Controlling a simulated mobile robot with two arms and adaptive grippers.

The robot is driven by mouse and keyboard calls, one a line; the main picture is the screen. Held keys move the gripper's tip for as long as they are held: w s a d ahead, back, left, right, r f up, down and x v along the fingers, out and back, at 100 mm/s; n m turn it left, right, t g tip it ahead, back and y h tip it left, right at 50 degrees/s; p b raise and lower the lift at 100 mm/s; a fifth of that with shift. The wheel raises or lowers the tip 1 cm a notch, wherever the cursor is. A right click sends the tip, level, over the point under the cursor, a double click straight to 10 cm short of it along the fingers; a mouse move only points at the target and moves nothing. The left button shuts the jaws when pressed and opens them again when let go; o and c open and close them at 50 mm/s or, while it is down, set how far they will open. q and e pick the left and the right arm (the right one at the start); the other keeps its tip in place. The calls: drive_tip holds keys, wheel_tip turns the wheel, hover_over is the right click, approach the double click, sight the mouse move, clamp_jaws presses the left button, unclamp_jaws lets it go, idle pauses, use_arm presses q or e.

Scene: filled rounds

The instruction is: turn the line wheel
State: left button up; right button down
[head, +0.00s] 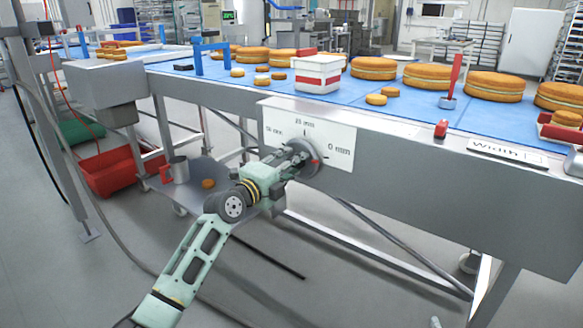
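My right gripper is not in view.
The blue conveyor belt (420,103) above carries several filled rounds, small pieces and a white box (318,73). A red-handled tool (454,76) stands on the belt. A red crate (112,172) and a low shelf with a metal cup (180,170) are below left.

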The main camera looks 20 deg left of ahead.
use_arm(q)
drive_tip(key=shift+c, duration=0.5)
clamp_jaws()
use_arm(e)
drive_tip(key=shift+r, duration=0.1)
